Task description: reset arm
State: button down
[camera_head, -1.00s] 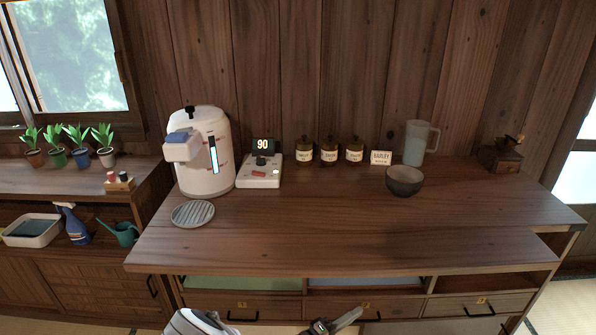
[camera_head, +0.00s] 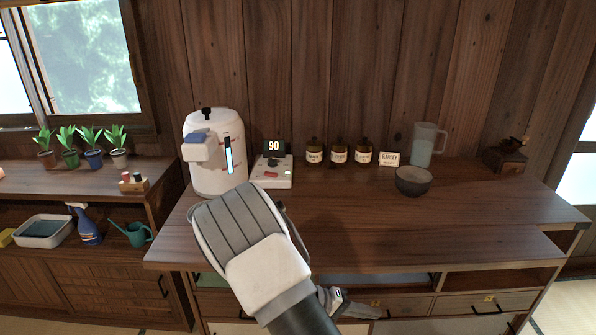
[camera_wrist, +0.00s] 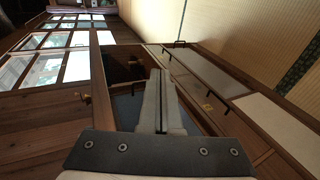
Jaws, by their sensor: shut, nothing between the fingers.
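My gripper (camera_head: 366,311) shows low in the head view, in front of the counter's drawers, with its fingers pointing right. In the wrist view my gripper (camera_wrist: 160,75) has its two fingers side by side, shut and empty. A grey and white link of my arm rises in front of the counter's left part in the head view. It hides part of the counter top and front, and the round grate seen there earlier.
Plants (camera_head: 92,150) stand left.

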jog(key=s+a+r+t+y, duration=0.1)
jog(key=s+r+y, duration=0.4)
jog(key=r, duration=0.4)
jog(key=s+a+r+m+t+y, duration=0.15)
jog(key=s+r+y, duration=0.25)
jog(key=s+r, duration=0.5)
jog(key=s+r+n+t+y, duration=0.15)
jog(key=s+r+y, duration=0.3)
jog(key=r, duration=0.55)
notch_tip(320, 180, up, 17)
jog(key=m+p, duration=0.1)
jog(key=p, duration=1.5)
jog(key=shift+s+p, duration=0.25)
jog(key=shift+p, duration=0.1)
jog(key=shift+a+h, duration=0.1)
jog(key=shift+h, duration=0.15)
